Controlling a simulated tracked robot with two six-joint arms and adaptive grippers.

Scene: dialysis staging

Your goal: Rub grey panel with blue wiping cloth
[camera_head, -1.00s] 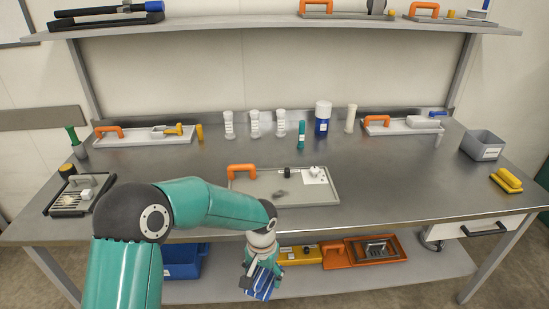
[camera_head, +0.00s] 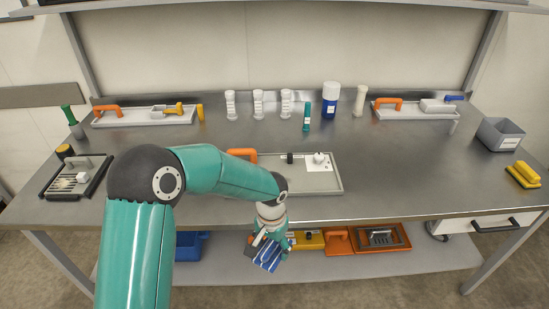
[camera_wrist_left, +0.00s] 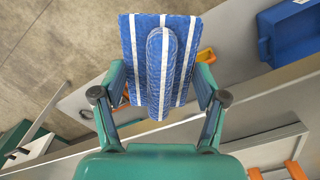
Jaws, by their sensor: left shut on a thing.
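A blue wiping cloth with white stripes (camera_head: 266,256) is held by my left gripper (camera_head: 270,238), below and in front of the bench's front edge. In the left wrist view the cloth (camera_wrist_left: 137,50) lies between the two fingers of the gripper (camera_wrist_left: 160,85), which are shut on its raised middle ridge. A grey flat tray with an orange handle (camera_head: 325,182), perhaps the grey panel, lies at the middle front of the bench. My left arm hides part of it. A white card with small objects lies on it. The cloth is apart from it. My right gripper is out of view.
The steel bench (camera_head: 420,185) is clear right of the tray. White bottles, a blue-labelled bottle (camera_head: 330,100) and a teal tube stand behind. A grey bin (camera_head: 501,135) and yellow brush (camera_head: 523,175) are at right. A lower shelf (camera_head: 340,265) holds orange trays and a blue bin.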

